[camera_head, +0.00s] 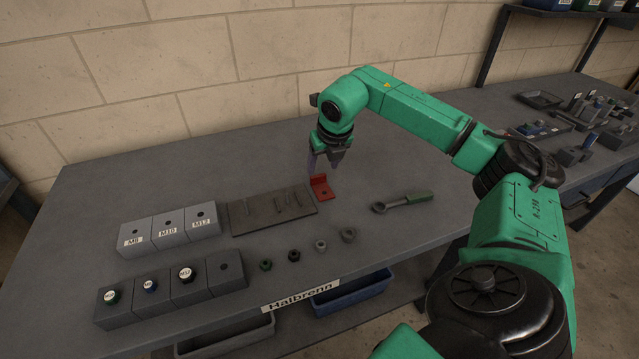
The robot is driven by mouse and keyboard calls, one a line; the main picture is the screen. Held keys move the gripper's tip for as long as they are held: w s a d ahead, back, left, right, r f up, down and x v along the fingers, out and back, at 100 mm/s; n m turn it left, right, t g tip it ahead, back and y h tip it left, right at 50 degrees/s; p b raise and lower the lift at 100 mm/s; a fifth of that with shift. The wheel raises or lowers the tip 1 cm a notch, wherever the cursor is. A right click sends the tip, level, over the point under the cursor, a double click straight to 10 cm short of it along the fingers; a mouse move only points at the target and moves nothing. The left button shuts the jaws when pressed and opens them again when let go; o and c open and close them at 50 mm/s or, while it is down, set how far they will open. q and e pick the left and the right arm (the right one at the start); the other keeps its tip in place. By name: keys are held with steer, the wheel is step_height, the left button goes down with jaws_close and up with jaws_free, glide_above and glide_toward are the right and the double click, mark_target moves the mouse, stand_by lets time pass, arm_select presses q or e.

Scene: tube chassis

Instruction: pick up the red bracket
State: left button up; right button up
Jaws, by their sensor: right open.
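The red bracket (321,188) is a small L-shaped piece on the grey table, just right of the dark flat plate's right end. My right gripper (324,165) points down just above and behind the bracket. Its jaws are open, with one finger to the left and one to the right. The bracket appears to rest on the table; I cannot tell whether a finger touches it. My left gripper is not in view.
The dark plate (270,221) holds several thin pieces. Labelled grey blocks (169,231) and capped blocks (170,285) stand at left. Several nuts (294,256) lie in front. A green-handled wrench (403,202) lies right. The table's back left is clear.

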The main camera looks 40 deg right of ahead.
mark_target(319, 177)
steer(key=p+x, duration=0.2)
steer(key=x, duration=0.4)
steer(key=shift+w+f, duration=0.2)
steer(key=shift+f, duration=0.05)
steer(key=shift+w+d+f, duration=0.1)
steer(key=shift+w+f, duration=0.05)
steer(key=shift+f, duration=0.1)
jaws_close()
steer(key=shift+r, duration=0.15)
